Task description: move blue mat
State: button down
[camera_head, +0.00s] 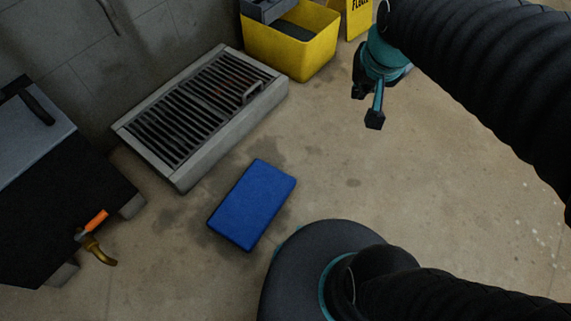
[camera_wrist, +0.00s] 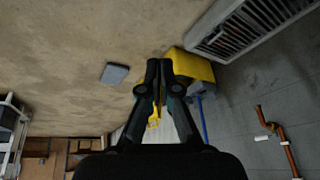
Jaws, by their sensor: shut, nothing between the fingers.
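The blue mat (camera_head: 252,203) is a flat, thick rectangle lying on the concrete floor in the head view, in front of the grated drain and beside my base. My gripper (camera_head: 370,108) is at the upper right of the head view, well apart from the mat. In the wrist view my gripper (camera_wrist: 159,72) has its fingers together with nothing between them. I cannot make out the blue mat in the wrist view.
A raised drain with a metal grate (camera_head: 205,103) stands by the wall, with a yellow bucket (camera_head: 290,45) behind it. A dark box with a brass tap (camera_head: 98,248) is at left. A grey slab (camera_wrist: 115,73) lies on the floor in the wrist view. Open floor lies right of the mat.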

jog(key=w+a+f+m+g, duration=0.1)
jog(key=w+a+f+m, duration=0.15)
jog(key=w+f, duration=0.8)
jog(key=m+g, duration=0.4)
send_over(286, 170)
jog(key=w+d, duration=0.2)
jog(key=d, duration=0.1)
notch_tip(286, 170, down, 42)
jog(key=f, duration=0.6)
jog(key=f+b, duration=0.1)
jog(key=f, duration=0.2)
jog(key=shift+s+a+f, duration=0.25)
jog(key=shift+s+f, duration=0.1)
jog(key=shift+f, duration=0.05)
jog(key=shift+s+a+f+p, duration=0.25)
jog(key=shift+s+a+p, duration=0.1)
jog(key=shift+s+a, duration=0.9)
jog(key=shift+s, duration=0.3)
jog(key=shift+f, duration=0.1)
